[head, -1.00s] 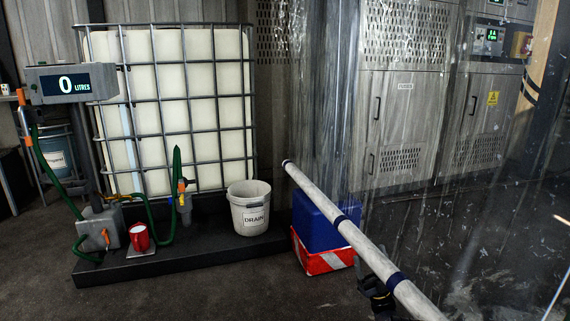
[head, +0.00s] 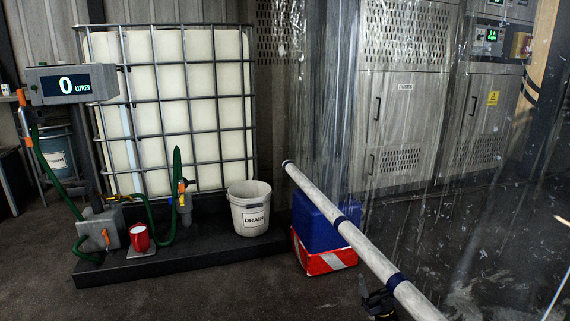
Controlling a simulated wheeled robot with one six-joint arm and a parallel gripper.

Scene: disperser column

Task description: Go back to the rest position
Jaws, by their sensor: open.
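My gripper (head: 366,290) shows small and dark at the lower edge of the head view, right of centre. It is next to the white pole with blue bands (head: 345,230), which covers part of it. The gripper is open and I see nothing held in it. Most of my arm is out of the picture.
A caged white tank (head: 170,100) stands behind the DRAIN bucket (head: 249,210). A litre display (head: 73,84), pump box (head: 102,230) and green hoses are at left. A blue and red box (head: 322,262) sits behind the pole. A clear curtain (head: 430,190) hangs at right. The front left floor is clear.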

